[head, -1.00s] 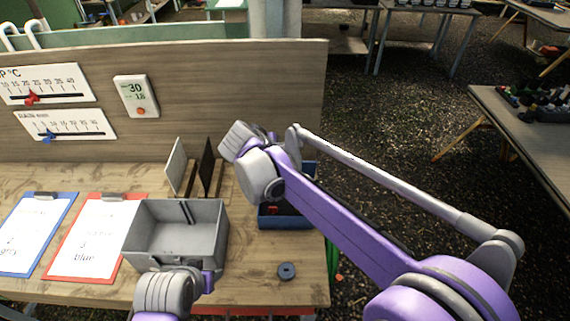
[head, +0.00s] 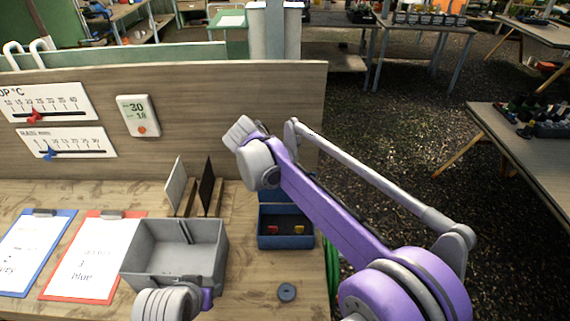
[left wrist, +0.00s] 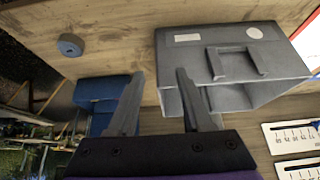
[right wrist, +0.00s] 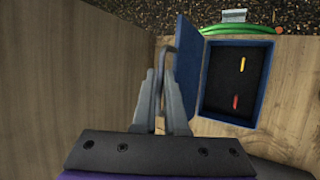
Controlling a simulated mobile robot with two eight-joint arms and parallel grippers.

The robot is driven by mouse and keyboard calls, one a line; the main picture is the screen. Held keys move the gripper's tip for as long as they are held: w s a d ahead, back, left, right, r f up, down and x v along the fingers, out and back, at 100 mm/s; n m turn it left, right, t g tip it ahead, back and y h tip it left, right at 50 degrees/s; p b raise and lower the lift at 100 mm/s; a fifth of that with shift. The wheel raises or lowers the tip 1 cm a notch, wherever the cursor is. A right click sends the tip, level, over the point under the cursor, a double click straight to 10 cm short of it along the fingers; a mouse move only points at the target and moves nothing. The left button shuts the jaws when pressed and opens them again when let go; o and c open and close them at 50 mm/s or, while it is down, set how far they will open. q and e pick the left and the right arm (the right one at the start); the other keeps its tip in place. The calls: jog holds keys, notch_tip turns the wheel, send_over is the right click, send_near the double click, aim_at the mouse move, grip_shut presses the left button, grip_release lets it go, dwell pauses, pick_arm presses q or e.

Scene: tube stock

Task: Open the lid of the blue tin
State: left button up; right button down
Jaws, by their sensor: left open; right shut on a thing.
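The blue tin (head: 286,242) stands on the bench, right of the grey bin, with its dark inside showing. A red and a yellow piece lie in it. Its blue lid (right wrist: 187,68) stands up steeply at one side, swung clear of the opening. In the right wrist view the tin (right wrist: 203,100) is to the right. My right gripper (right wrist: 160,76) is shut on a thin grey handle at the lid. In the head view my right arm hides its fingers. My left gripper (left wrist: 160,74) is open and empty by the grey bin; the tin (left wrist: 103,92) also shows in that view.
The open grey bin (head: 160,272) stands left of the tin. A small blue ring (head: 287,292) lies in front of the tin. Two upright panels (head: 177,185) stand behind the bin. Clipboards (head: 95,258) lie at left. A wooden back wall (head: 200,100) closes the bench.

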jog(key=c, duration=1)
grip_release()
jog(key=shift+s+f, duration=0.15)
jog(key=shift+f, duration=0.2)
jog(key=v, duration=1.1)
jog(key=shift+r, duration=0.3)
jog(key=shift+w+d, duration=0.1)
jog(key=shift+w, duration=0.1)
jog(key=shift+s+f, duration=0.1)
